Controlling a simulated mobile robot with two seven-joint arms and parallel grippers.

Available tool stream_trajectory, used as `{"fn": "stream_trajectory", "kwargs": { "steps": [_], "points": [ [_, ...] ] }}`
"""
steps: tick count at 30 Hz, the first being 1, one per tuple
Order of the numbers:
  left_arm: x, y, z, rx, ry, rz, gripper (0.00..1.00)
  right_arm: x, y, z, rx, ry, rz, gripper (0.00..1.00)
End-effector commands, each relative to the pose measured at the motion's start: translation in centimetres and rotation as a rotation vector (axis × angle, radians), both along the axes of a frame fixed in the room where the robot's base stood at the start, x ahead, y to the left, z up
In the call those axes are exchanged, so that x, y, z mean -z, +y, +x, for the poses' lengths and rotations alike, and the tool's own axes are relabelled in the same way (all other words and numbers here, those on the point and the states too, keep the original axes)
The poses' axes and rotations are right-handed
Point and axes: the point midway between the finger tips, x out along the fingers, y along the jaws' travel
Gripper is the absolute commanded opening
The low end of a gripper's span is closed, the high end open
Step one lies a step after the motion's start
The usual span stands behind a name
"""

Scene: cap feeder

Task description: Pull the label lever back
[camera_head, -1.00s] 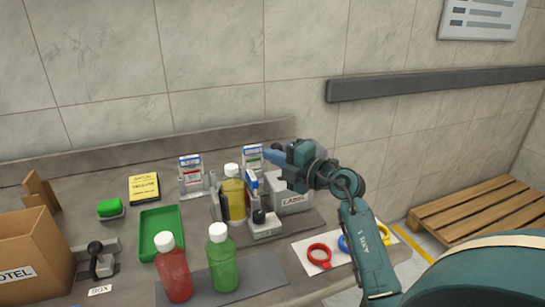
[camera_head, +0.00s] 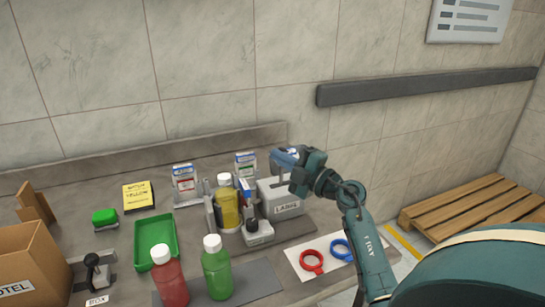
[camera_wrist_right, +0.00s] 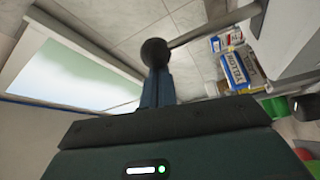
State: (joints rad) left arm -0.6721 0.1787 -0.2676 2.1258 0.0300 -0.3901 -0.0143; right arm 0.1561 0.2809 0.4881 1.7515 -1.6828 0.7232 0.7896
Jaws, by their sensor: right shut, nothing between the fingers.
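The white LABEL box (camera_head: 286,202) stands on a grey plate at the right of the table. My right gripper (camera_head: 281,156) is above it, its blue fingers shut and empty. In the right wrist view the shut fingers (camera_wrist_right: 157,88) point at a black ball knob (camera_wrist_right: 155,52) on a metal rod that runs off to the right. The knob lies right at or just past the fingertips; whether they touch it I cannot tell. In the head view the gripper hides this knob. My left gripper is in neither view.
A yellow bottle (camera_head: 228,207) stands left of the LABEL box, with a black-knobbed device (camera_head: 258,234) in front. Red (camera_head: 170,280) and green (camera_head: 217,272) bottles stand nearer. Red (camera_head: 312,262) and blue (camera_head: 341,250) rings lie on a white sheet. A cardboard box (camera_head: 25,265) is far left.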

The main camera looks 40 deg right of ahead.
Motion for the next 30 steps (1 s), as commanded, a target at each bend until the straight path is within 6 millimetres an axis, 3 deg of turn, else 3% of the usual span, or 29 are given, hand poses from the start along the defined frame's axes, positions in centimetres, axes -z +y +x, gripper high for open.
{"fn": "stream_trajectory", "kwargs": {
  "steps": [12, 30],
  "points": [
    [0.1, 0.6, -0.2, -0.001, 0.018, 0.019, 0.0, 0.1, -3.2, -0.8, 0.0, -0.059, 0.253, 0.0],
    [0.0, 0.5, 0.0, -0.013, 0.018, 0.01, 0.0, 0.3, -4.0, -1.0, 0.002, -0.076, 0.32, 0.0]
  ]
}}
